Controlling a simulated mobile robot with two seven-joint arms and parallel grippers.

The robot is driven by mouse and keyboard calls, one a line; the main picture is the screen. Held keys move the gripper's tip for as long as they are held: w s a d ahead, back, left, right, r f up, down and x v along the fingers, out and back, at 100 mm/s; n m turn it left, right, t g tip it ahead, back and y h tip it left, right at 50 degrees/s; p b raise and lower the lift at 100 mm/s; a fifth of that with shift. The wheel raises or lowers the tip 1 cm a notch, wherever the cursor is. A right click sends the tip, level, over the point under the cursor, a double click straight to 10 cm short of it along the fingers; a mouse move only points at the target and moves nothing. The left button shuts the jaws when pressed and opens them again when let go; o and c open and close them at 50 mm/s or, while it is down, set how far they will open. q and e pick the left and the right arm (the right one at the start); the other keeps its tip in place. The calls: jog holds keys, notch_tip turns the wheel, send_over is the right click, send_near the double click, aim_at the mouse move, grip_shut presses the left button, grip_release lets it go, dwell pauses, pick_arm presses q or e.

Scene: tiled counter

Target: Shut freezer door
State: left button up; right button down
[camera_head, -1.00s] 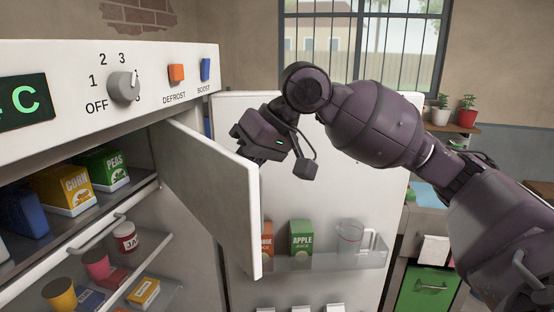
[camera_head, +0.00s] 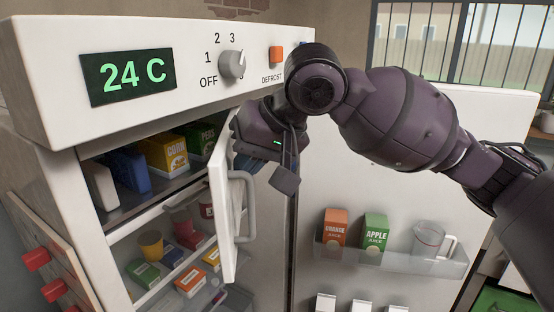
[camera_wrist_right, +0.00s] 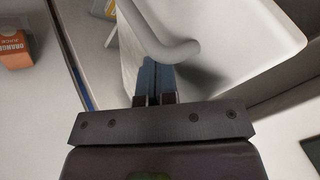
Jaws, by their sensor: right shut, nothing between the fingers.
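The freezer door (camera_head: 222,225) is a small white panel inside the fridge, below the control panel. It stands ajar, seen nearly edge-on in the head view, with its grey handle (camera_head: 240,205) on the right-hand face. My right gripper (camera_head: 240,130) is at the door's upper part on the handle side; its fingertips are hidden or too small to make out there. In the right wrist view, the closed empty fingers (camera_wrist_right: 158,78) point at the white door (camera_wrist_right: 235,35), close below its curved handle (camera_wrist_right: 160,35); contact is unclear. My left gripper is out of view.
The freezer compartment holds a yellow corn box (camera_head: 166,152), a green peas box (camera_head: 203,138) and a blue box (camera_head: 125,172). The large fridge door (camera_head: 400,285) stands open at right, with juice cartons and a jug (camera_head: 428,240) on its shelf. Red knobs (camera_head: 54,289) are at lower left.

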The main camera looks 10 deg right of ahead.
jog(key=shift+w+a, duration=0.2)
jog(key=shift+a, duration=1.2)
